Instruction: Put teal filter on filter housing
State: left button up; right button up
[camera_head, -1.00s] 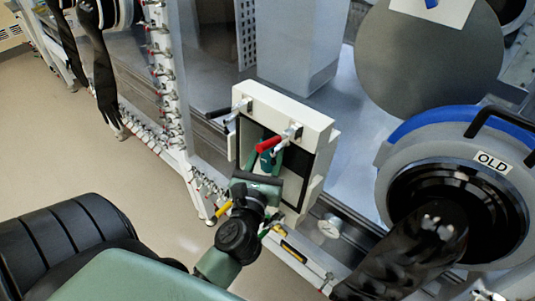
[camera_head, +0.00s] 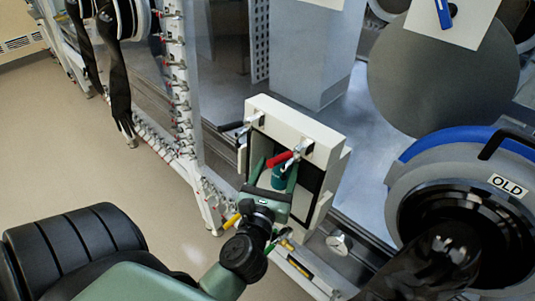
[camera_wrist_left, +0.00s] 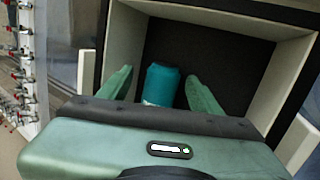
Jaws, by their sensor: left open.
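The teal filter (camera_head: 279,178) is a small cylinder with a pale lower part. It stands inside the dark recess of the cream filter housing (camera_head: 308,131). My left gripper (camera_head: 275,172) is open, its green fingers reaching into the recess on both sides of the filter. In the left wrist view the filter (camera_wrist_left: 161,84) sits between the two spread fingers, with a gap visible on each side. The filter's bottom is hidden behind the gripper body, so its seating cannot be told. My right gripper is not in view.
A gauge (camera_head: 339,242) is at the lower right. A large round port marked OLD (camera_head: 455,170) with a black glove is at the right. The floor (camera_head: 90,140) is clear at left.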

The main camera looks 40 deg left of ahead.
pick_arm(q)
jog(key=b+v, duration=0.3)
jog(key=v, duration=0.8)
jog(key=shift+f, duration=0.2)
